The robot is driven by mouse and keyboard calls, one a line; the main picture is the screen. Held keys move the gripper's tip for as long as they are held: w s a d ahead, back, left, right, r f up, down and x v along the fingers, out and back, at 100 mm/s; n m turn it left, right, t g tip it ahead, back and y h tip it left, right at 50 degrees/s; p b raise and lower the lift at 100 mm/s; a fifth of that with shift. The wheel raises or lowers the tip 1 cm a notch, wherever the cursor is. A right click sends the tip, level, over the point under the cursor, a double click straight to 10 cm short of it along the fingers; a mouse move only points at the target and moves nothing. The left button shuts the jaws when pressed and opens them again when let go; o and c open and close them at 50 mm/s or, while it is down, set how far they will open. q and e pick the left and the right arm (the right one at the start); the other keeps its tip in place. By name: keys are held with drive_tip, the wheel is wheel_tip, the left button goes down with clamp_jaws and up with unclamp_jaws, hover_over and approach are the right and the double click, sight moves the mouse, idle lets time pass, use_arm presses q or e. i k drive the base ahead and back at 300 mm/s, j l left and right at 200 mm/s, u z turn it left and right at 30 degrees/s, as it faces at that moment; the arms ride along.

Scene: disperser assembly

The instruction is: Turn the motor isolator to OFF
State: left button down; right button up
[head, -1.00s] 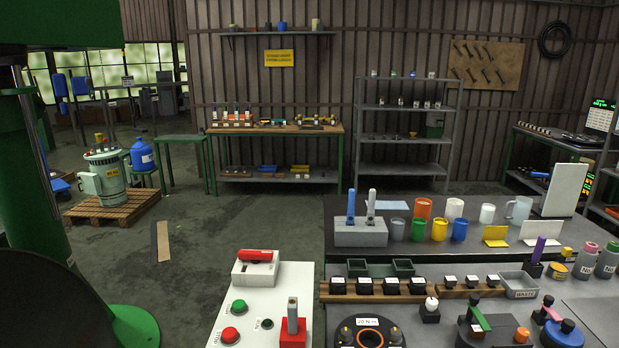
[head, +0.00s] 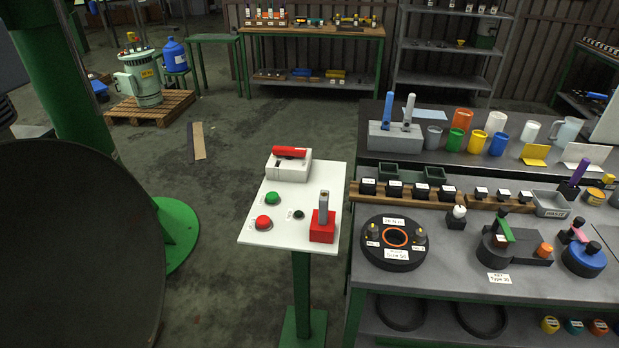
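The motor isolator (head: 289,165) is a pale box with a red handle (head: 290,152) at the back of a white control stand (head: 260,238). The red handle lies roughly crosswise, left to right; any ON or OFF marking is too small to read. Neither of my grippers shows in the head view, so nothing is seen touching the handle.
The stand also bears a green button (head: 272,198), a red button (head: 263,223), a small dark knob (head: 298,214) and a red block (head: 322,227) with a grey upright piece. A crowded workbench (head: 455,245) is close on the right. A large dark disc (head: 80,255) fills the lower left.

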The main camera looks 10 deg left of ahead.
sight(289, 153)
drive_tip(key=i+j, duration=0.3)
drive_tip(key=i, duration=0.2)
drive_tip(key=i+j, duration=0.3)
drive_tip(key=i, duration=0.15)
drive_tip(key=i+j, duration=0.35)
drive_tip(key=i, duration=0.15)
drive_tip(key=k+j+z, duration=0.1)
drive_tip(key=k+j, duration=0.25)
drive_tip(key=j, duration=0.15)
